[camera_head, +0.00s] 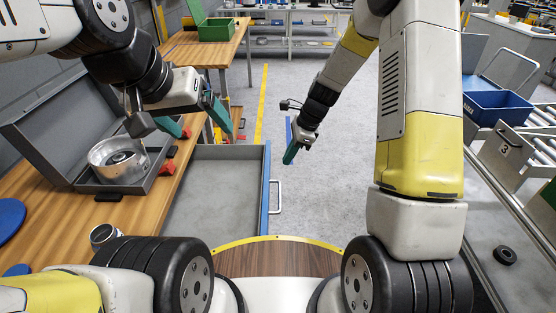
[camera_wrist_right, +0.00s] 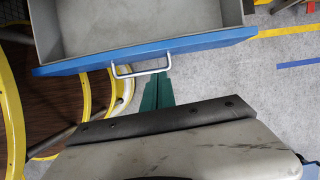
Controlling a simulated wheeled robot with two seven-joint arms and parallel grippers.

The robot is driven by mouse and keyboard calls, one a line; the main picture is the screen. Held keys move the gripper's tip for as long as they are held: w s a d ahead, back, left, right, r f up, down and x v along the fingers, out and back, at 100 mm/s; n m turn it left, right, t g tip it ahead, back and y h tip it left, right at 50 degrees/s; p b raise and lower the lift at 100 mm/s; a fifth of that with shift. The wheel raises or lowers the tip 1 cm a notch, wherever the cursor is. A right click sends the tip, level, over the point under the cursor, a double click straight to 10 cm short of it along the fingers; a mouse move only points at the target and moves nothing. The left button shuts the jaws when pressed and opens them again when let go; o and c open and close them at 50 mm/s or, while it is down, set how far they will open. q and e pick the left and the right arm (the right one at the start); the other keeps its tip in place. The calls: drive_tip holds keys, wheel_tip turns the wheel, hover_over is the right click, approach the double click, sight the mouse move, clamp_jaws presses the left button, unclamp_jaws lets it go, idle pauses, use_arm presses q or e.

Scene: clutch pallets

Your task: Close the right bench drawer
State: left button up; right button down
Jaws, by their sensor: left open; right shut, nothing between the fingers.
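The bench drawer (camera_head: 215,200) stands pulled out, with a grey, empty-looking interior, a blue front panel (camera_head: 265,190) and a pale bar handle (camera_head: 276,197). In the right wrist view the blue front panel (camera_wrist_right: 200,45) and the handle (camera_wrist_right: 140,70) lie across the top. My right gripper (camera_head: 290,154) is shut and empty, out in front of the panel; its teal fingers (camera_wrist_right: 157,92) show just below the handle. I cannot tell whether they touch it. My left gripper (camera_head: 210,134) is open and empty, above the bench near the drawer's far corner.
On the wooden bench (camera_head: 60,235) are an open grey case (camera_head: 65,135) with a round metal part (camera_head: 118,160) and a small metal cylinder (camera_head: 104,236). A cart with a blue bin (camera_head: 497,107) stands at right. The floor beyond the drawer front is clear.

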drive_tip(key=x, duration=1.1)
drive_tip(key=shift+f+m, duration=0.2)
drive_tip(key=shift+m, duration=0.1)
drive_tip(key=shift+w, duration=0.1)
hover_over(202, 191)
idle(0.4)
